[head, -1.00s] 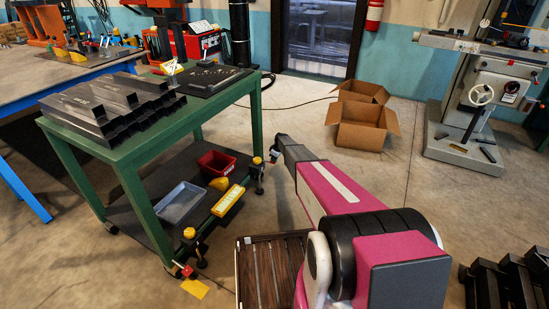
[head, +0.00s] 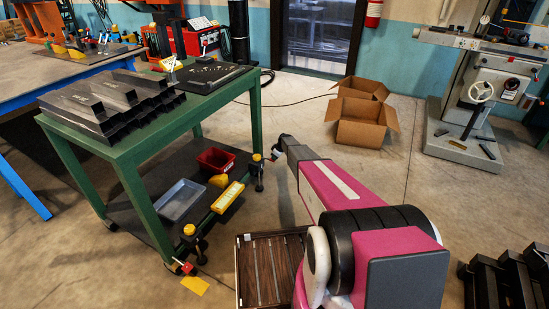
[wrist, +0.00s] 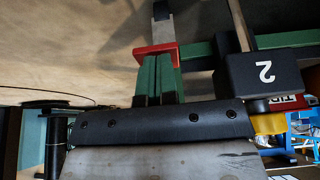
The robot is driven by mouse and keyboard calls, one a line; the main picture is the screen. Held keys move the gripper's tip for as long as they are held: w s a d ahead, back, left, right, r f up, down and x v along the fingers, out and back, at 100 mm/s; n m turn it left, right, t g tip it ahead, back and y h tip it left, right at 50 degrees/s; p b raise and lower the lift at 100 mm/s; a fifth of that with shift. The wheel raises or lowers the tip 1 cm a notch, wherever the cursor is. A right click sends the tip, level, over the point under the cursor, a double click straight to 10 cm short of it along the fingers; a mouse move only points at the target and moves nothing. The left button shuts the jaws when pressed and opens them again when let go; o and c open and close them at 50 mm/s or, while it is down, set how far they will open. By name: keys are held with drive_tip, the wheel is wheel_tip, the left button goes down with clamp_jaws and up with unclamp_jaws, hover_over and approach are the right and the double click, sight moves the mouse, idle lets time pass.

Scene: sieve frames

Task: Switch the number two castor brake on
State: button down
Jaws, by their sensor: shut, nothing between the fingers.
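The number two castor is marked by a black block (wrist: 263,72) with an upside-down white "2" at the right of the wrist view. A red pedal-like piece (wrist: 155,48) on a pale metal bar lies left of it. My gripper (wrist: 162,58) is shut and empty, its fingers reaching up to the red piece; I cannot tell whether they touch. In the head view this castor (head: 258,182) stands at the right end of the green bench's lower shelf. My gripper end (head: 276,154) is just right of it, partly hidden by my arm.
The green bench (head: 150,140) carries dark metal profiles. Its lower shelf holds a red bin (head: 215,160), a grey tray (head: 180,200) and a yellow labelled piece (head: 227,197). Another castor with a red pedal (head: 185,268) is at the front. Cardboard boxes (head: 362,125) stand behind; floor between is clear.

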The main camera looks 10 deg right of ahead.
drive_tip(key=shift+t+y, duration=0.4)
drive_tip(key=shift+y, duration=0.1)
drive_tip(key=shift+s+d+f, duration=0.1)
drive_tip(key=shift+d+f, duration=0.05)
drive_tip(key=shift+f, duration=0.65)
drive_tip(key=shift+s+d+f, duration=0.1)
drive_tip(key=shift+d+f, duration=0.1)
drive_tip(key=shift+f, duration=0.65)
drive_tip(key=shift+s+d+f, duration=0.1)
drive_tip(key=shift+d+f, duration=0.05)
drive_tip(key=shift+f, duration=0.65)
drive_tip(key=shift+r, duration=0.1)
drive_tip(key=s+d+f+v, duration=0.1)
drive_tip(key=d+v, duration=0.1)
drive_tip(key=v, duration=1.1)
drive_tip(key=shift+s, duration=0.25)
drive_tip(key=shift+d, duration=0.1)
